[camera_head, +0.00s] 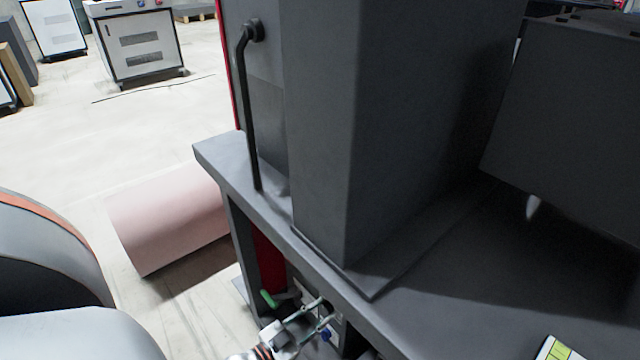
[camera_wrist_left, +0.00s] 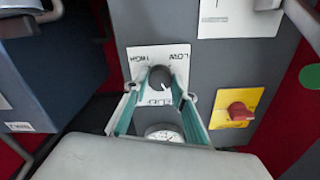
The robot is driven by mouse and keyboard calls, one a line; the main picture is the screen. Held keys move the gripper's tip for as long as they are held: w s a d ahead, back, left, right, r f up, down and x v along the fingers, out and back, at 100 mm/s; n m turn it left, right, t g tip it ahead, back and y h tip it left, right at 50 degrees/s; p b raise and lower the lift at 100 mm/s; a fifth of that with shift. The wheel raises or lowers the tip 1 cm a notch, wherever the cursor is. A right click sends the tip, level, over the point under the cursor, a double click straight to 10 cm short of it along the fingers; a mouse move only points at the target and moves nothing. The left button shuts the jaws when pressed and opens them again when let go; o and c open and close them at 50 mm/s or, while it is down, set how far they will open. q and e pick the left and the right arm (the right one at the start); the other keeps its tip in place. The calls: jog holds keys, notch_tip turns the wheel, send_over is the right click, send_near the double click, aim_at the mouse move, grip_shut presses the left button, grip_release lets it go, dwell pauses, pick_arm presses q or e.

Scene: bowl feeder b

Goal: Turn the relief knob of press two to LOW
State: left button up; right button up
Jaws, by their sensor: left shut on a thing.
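The relief knob (camera_wrist_left: 160,78) is round and black, on a white plate (camera_wrist_left: 143,52) on the grey press panel. The plate's lettering appears upside down in the left wrist view, with HIGH on the left and LOW on the right. I cannot read the knob's pointer surely. My left gripper (camera_wrist_left: 162,90) has its teal fingers on either side of the knob and is shut on it. In the head view the left gripper (camera_head: 322,318) is low beside the press front, and the knob is too small to make out there. My right gripper is not in view.
A round gauge (camera_wrist_left: 164,135) sits close by the knob, between the fingers. A red knob on a yellow plate (camera_wrist_left: 238,111) is to the right. The press column (camera_head: 340,130) and table edge (camera_head: 330,273) stand above the gripper.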

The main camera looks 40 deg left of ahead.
pick_arm(q)
jog(key=n, duration=0.6)
jog(key=shift+n, duration=0.3)
jog(key=n, duration=0.5)
jog(key=shift+s+f+b, duration=0.1)
jog(key=shift+b, duration=0.2)
jog(key=n, duration=0.5)
jog(key=shift+b, duration=0.3)
jog(key=n, duration=0.2)
jog(key=shift+n, duration=0.4)
jog(key=shift+n+b, duration=0.35)
jog(key=shift+n, duration=0.45)
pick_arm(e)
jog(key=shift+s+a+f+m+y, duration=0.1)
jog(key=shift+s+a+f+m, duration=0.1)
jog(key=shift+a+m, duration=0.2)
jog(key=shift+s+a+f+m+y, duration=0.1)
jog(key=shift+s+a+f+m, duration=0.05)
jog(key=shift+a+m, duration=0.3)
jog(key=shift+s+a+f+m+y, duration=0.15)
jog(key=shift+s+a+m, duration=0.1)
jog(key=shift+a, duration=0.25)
pick_arm(q)
jog(key=o, duration=1.1)
